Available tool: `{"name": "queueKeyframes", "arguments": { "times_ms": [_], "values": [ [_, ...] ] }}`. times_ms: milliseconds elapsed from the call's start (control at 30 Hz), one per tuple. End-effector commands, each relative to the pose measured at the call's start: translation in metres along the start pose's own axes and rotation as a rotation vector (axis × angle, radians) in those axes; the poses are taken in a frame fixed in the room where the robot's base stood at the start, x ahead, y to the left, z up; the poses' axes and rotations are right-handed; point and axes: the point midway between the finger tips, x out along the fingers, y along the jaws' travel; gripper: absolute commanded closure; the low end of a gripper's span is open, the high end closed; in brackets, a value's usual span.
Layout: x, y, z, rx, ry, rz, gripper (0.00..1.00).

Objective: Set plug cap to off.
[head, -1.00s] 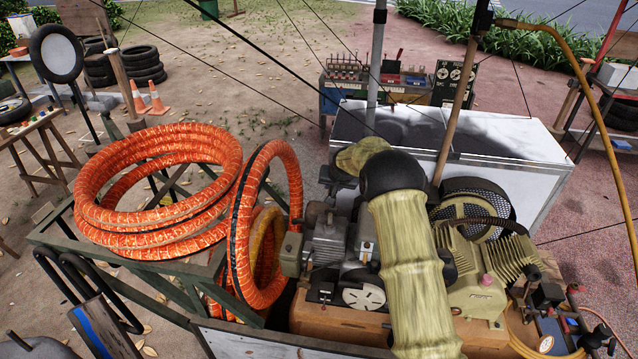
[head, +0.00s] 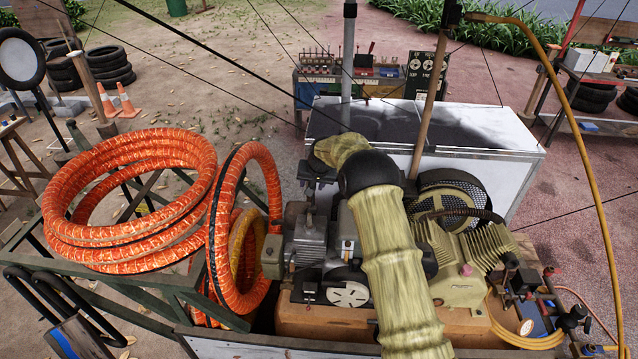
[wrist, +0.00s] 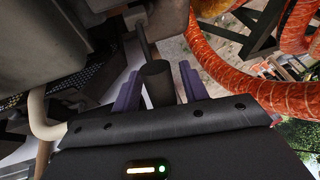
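In the wrist view, a dark cylindrical piece on a thin stem (wrist: 157,82), which may be the plug cap, stands between the fingers of my gripper (wrist: 160,78). The two purple fingers are apart, one on each side of it; narrow gaps seem to show, and I cannot tell whether either finger touches it. In the head view my sleeved arm reaches over the compressor's grey engine (head: 312,238). My gripper is mostly hidden there behind the arm's bent end. I cannot make out the plug cap in the head view.
Orange hose coils (head: 130,200) lie on a frame at the left, with another coil (head: 243,230) upright beside the engine. A green-beige compressor pump (head: 455,265) is right of my arm. A white cabinet (head: 480,170) stands behind. A tan pipe (wrist: 45,120) passes at left in the wrist view.

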Motion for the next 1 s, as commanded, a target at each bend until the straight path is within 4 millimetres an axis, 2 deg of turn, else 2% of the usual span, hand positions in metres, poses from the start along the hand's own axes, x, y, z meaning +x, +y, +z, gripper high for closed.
{"name": "queueKeyframes", "arguments": {
  "times_ms": [267,467,767,1000],
  "values": [
    [-0.002,0.004,-0.001,0.005,-0.001,0.002,0.56],
    [-0.016,0.004,-0.001,0.005,0.0,0.002,0.56],
    [-0.06,0.002,0.002,0.002,0.0,0.0,0.56],
    [-0.102,-0.001,0.002,-0.002,0.0,-0.002,0.56]
  ]
}}
